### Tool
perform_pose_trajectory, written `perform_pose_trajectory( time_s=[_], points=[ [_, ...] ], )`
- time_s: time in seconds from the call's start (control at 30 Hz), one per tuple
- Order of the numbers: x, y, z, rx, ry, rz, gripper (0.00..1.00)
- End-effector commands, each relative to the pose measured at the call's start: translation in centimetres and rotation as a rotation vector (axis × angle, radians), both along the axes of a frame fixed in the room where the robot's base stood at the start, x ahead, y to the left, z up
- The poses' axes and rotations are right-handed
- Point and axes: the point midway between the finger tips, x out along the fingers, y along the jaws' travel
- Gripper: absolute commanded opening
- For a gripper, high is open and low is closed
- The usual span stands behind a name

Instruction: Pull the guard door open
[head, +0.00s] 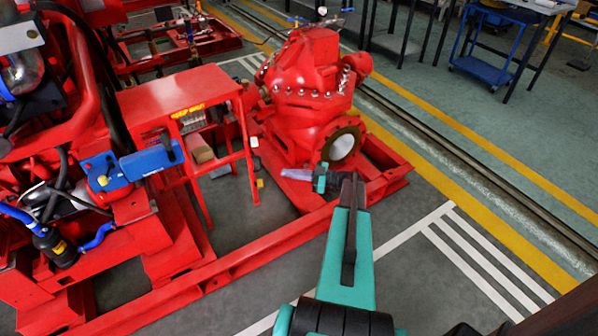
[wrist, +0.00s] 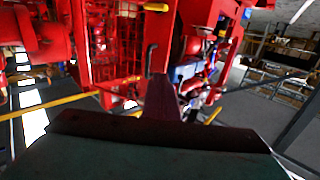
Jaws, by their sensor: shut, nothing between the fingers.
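The red guard (head: 180,92) stands left of centre in the head view, with a yellow "KEEP SHUT" label (head: 188,110) on its edge. Its red-framed front lies below the label; I cannot tell for sure whether the door is fully closed. In the wrist view a red mesh panel (wrist: 118,62) shows ahead, with a dark upright handle (wrist: 150,56) at its right. My gripper (head: 290,174) is shut and empty, to the right of the guard and apart from it. Its finger also shows in the wrist view (wrist: 162,98), below the handle with no clear contact.
A red pump (head: 305,85) with a round flange stands behind my gripper. A red base rail (head: 225,262) runs along the floor under the guard. A blue part (head: 150,160) sits at the left. The grey floor (head: 400,275) at the right is clear.

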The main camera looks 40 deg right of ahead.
Motion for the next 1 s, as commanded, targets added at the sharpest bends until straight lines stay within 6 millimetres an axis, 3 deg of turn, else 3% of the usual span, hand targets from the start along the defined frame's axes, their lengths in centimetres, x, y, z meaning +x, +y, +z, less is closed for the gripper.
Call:
perform_pose_trajectory(
  time_s=[0.53, 0.8, 1.0],
  points=[
    [8.5, 18.6, -1.9, 0.064, 0.005, 0.144, 0.00],
    [11.8, 27.2, -3.0, 0.086, 0.018, 0.095, 0.00],
    [13.6, 32.3, -4.2, 0.087, 0.052, -0.005, 0.00]
  ],
)
